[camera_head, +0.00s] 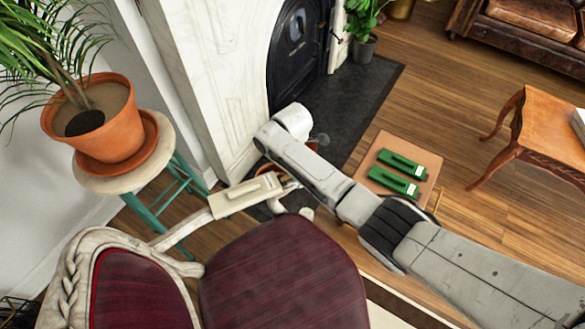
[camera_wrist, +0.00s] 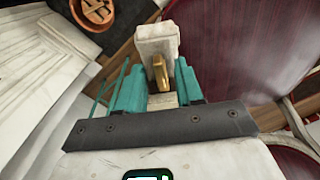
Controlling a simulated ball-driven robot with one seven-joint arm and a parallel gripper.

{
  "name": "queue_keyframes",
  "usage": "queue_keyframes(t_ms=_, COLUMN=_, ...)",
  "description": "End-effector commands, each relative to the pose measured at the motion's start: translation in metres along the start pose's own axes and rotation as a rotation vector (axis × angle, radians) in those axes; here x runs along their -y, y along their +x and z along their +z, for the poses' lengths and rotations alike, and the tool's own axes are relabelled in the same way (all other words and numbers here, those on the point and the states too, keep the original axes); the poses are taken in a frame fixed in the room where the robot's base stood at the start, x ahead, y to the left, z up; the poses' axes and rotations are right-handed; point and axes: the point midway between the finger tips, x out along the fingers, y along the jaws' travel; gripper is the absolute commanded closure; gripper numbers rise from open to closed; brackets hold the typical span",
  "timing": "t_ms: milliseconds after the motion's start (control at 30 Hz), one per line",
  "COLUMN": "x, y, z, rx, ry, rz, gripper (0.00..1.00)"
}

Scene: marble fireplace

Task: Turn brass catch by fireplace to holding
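A brass catch (camera_wrist: 160,72) stands on a cream block (camera_wrist: 157,40) in the wrist view. My gripper (camera_wrist: 160,84) has teal fingers, one on each side of the catch. A narrow gap seems to show between the catch and each finger, so the fingers look open around it. In the head view a long cream block (camera_head: 245,196) lies by the chair's armrest, with its far end near my arm. My arm hides most of the gripper there, and I cannot make out the catch clearly.
A dark red chair (camera_head: 285,275) stands close below the block. A potted palm (camera_head: 103,128) sits on a teal-legged stool (camera_head: 165,150) at left. The marble fireplace (camera_head: 222,70) is behind. Two green boxes (camera_head: 393,181) lie on a small table at right.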

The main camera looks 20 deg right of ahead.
Motion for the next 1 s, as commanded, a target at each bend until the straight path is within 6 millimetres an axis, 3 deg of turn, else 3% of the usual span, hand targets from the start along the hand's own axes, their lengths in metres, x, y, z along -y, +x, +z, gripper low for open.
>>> queue_keyframes(t_ms=333, x=-0.001, y=-0.011, z=0.0, rx=-0.001, ry=0.001, rz=0.001, gripper=0.64)
queue_keyframes(t_ms=700, x=-0.001, y=-0.078, z=0.0, rx=-0.001, ry=0.0, rz=0.003, gripper=0.64)
queue_keyframes(t_ms=1000, x=0.0, y=-0.106, z=0.0, rx=0.0, ry=0.0, rz=0.0, gripper=0.64)
